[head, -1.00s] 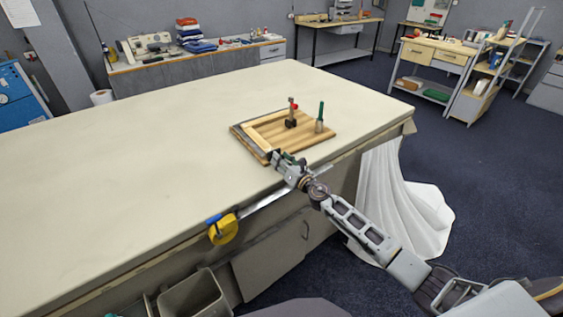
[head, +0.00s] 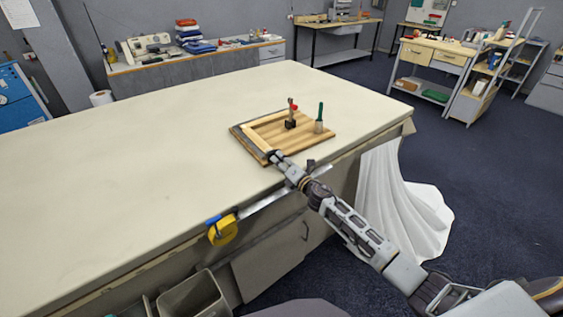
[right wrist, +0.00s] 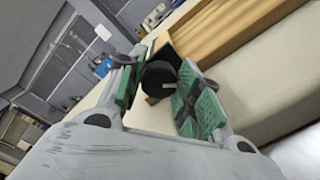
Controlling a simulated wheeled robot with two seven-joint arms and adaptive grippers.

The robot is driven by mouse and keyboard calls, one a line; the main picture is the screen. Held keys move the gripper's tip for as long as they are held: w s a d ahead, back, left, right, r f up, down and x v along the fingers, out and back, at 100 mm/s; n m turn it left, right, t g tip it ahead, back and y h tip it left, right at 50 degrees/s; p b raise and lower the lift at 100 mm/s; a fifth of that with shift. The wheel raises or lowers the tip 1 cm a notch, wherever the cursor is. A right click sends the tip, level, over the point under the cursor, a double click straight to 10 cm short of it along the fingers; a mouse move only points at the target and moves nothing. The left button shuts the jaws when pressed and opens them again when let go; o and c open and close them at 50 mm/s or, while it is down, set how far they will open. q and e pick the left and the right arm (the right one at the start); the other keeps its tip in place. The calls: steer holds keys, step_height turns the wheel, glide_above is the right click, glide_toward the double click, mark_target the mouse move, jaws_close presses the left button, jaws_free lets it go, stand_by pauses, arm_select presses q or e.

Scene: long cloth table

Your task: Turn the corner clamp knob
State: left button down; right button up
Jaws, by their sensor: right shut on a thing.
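A wooden board (head: 311,148) with a frame corner of light wood strips (head: 255,140) lies near the front edge of the table. My right gripper (head: 275,155) is at the board's near left corner. In the right wrist view, its green-padded fingers (right wrist: 158,85) are shut on the round black clamp knob (right wrist: 159,76), one finger on each side. A dark part of the clamp (right wrist: 170,50) shows just behind the knob, against the wood. In the head view the gripper hides the knob. My left gripper is not in view.
A small upright clamp with a red tip (head: 291,115) and a green-handled tool (head: 319,118) stand on the board. The cloth table (head: 150,150) is clear to the left.

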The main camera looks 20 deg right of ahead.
stand_by(0.3)
steer(key=o, duration=1)
steer(key=shift+s+f, duration=0.2)
steer(key=shift+f, duration=0.1)
steer(key=shift+s+d, duration=0.25)
steer(key=shift+s, duration=0.4)
steer(key=shift+v, duration=2.55)
steer(key=shift+s+r, duration=0.4)
steer(key=shift+s, duration=0.15)
steer(key=shift+d, duration=0.1)
steer(key=shift+r+m, duration=0.1)
steer(key=shift+m, duration=0.2)
